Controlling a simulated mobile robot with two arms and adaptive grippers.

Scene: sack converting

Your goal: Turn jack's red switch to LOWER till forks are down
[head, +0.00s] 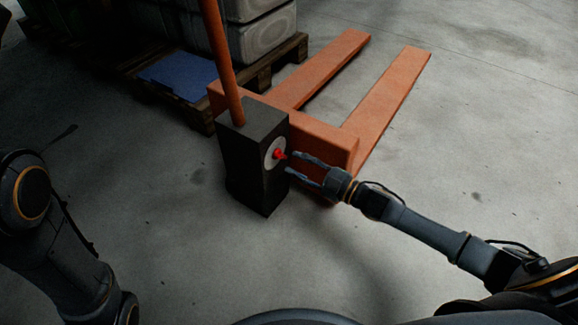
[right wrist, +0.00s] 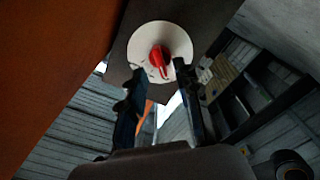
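The orange pallet jack (head: 325,142) stands on the concrete floor with its two forks (head: 390,95) pointing away to the upper right. Its dark box (head: 255,165) carries a pale round dial with the red switch (head: 280,154). In the right wrist view the red switch (right wrist: 160,58) sits on the white dial (right wrist: 178,38), its pointer tilted. My right gripper (head: 290,163) is open beside the dial, its fingertips close to the switch; I cannot tell whether they touch it. In the right wrist view the fingers (right wrist: 158,75) are apart below the switch. My left gripper is not visible.
A wooden pallet (head: 262,75) with grey sacks (head: 262,35) stands behind the jack, with a blue sheet (head: 180,75) at its near edge. The jack's orange handle (head: 222,60) rises from the box. The floor to the right is clear.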

